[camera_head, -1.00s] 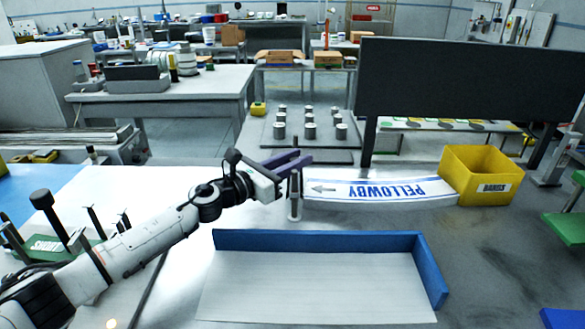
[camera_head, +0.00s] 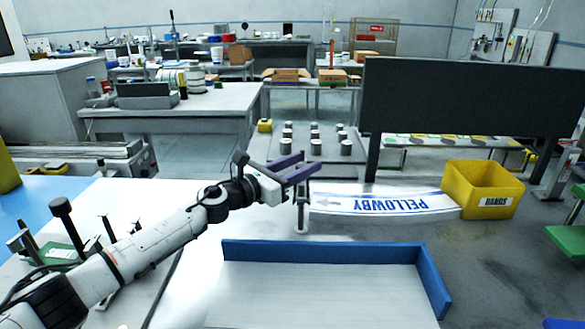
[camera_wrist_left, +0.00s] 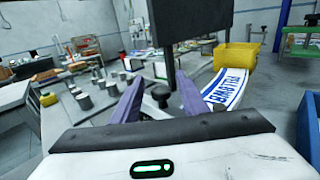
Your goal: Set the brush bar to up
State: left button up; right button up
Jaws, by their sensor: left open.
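My left gripper (camera_head: 311,162) is open, its two purple fingers pointing right above a short upright metal post (camera_head: 302,216). The post stands at the left end of the white strip of labels marked PELLOWBY (camera_head: 385,203). In the left wrist view, a black knob (camera_wrist_left: 160,94) shows between the open fingers (camera_wrist_left: 159,82), with a visible gap to each. I cannot tell for sure which part is the brush bar; the knob and post may belong to it. The fingers partly hide the post's top in the head view. My right gripper is not in view.
A blue-walled tray (camera_head: 325,252) lies in front of the strip. A yellow bin (camera_head: 483,190) stands at its right end. A dark panel (camera_head: 470,95) rises behind. Black-knobbed posts on a green base (camera_head: 62,252) stand at the left.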

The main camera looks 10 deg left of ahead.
pick_arm(q)
jog(key=v, duration=1)
jog(key=shift+s, duration=0.1)
